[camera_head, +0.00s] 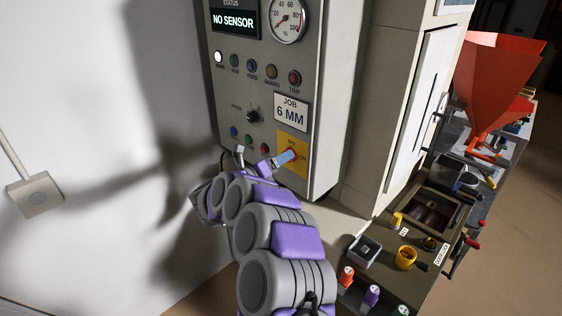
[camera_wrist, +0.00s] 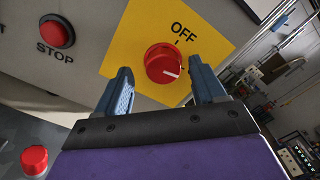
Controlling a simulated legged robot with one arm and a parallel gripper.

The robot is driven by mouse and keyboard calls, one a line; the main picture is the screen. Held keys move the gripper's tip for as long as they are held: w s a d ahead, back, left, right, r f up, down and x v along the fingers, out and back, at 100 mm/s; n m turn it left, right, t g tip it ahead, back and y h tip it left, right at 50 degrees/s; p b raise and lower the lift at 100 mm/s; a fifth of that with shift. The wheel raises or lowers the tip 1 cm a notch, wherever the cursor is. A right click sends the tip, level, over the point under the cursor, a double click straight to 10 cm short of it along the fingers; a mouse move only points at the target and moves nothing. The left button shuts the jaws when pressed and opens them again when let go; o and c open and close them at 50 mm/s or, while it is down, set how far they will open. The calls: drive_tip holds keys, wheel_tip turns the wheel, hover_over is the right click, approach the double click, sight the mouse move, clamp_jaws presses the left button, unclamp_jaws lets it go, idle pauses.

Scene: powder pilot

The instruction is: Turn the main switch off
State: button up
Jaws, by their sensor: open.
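The main switch is a red round knob (camera_wrist: 163,63) on a yellow plate (camera_wrist: 207,57) marked OFF. Its white mark points right in the wrist view, away from the tick under OFF. In the head view the yellow plate (camera_head: 293,138) is low on the grey panel, with the knob (camera_head: 294,154) partly hidden by my fingers. My gripper (camera_wrist: 162,84) is open, with one blue-grey finger on each side of the knob and nothing held. It reaches the plate from below in the head view (camera_head: 284,159). I cannot tell whether the fingers touch the knob.
A red STOP button (camera_wrist: 57,33) is left of the yellow plate. Another red button (camera_wrist: 34,161) is at lower left. The panel (camera_head: 325,100) also carries a gauge (camera_head: 288,20), lamps and a JOB 6 MM sign (camera_head: 291,111). A cluttered bench (camera_head: 377,279) stands at right.

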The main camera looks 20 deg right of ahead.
drive_tip(key=shift+a, duration=0.1)
drive_tip(key=shift+d, duration=0.6)
drive_tip(key=shift+c, duration=0.3)
drive_tip(key=shift+d, duration=0.35)
drive_tip(key=c, duration=0.3)
drive_tip(key=shift+a, duration=0.4)
drive_tip(key=c, duration=0.7)
